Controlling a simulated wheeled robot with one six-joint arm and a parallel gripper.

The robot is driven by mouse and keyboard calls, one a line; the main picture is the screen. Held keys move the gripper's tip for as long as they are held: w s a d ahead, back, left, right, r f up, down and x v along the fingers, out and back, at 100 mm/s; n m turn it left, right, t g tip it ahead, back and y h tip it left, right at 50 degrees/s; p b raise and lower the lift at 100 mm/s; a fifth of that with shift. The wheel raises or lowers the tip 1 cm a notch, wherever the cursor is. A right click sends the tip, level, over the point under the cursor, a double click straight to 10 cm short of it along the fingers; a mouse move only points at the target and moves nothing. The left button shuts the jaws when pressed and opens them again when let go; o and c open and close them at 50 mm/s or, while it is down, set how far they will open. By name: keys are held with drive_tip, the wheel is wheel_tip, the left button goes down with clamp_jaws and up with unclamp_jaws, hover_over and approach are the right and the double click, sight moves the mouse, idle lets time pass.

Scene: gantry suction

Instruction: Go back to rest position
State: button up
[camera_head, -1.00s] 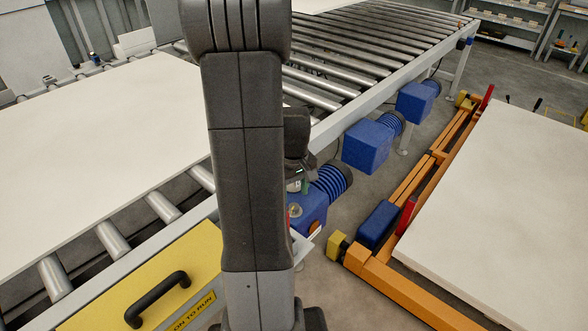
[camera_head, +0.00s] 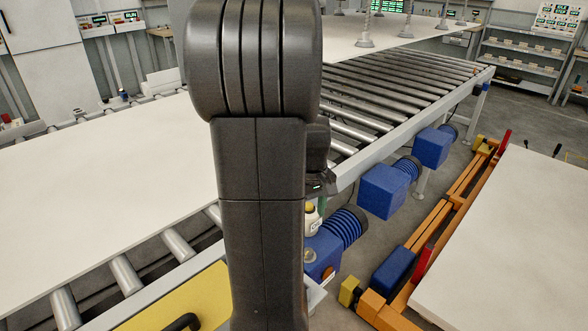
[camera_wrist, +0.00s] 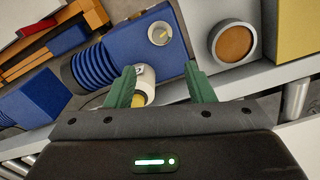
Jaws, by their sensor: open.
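My gripper (camera_wrist: 160,84) is open in the wrist view, with its two green fingers spread apart. Between and beyond the fingertips is a small white part with yellow on it (camera_wrist: 146,84), beside a blue motor housing (camera_wrist: 160,38). I cannot tell whether the fingers touch this part; nothing looks clamped. The white and yellow part (camera_head: 311,218) shows just below the wrist.
A roller conveyor (camera_head: 400,85) runs to the back right, with blue motors (camera_head: 384,190) along its side. A large white panel (camera_head: 110,190) lies at left. An orange lift frame (camera_head: 380,310) holds another panel (camera_head: 510,235) at right. A yellow control box (camera_head: 190,300) is in front.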

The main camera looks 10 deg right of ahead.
drive_tip(key=shift+f, duration=0.1)
wheel_tip(320, 180, down, 14)
drive_tip(key=shift+r+b, duration=0.15)
drive_tip(key=shift+b, duration=0.5)
drive_tip(key=shift+r, duration=0.15)
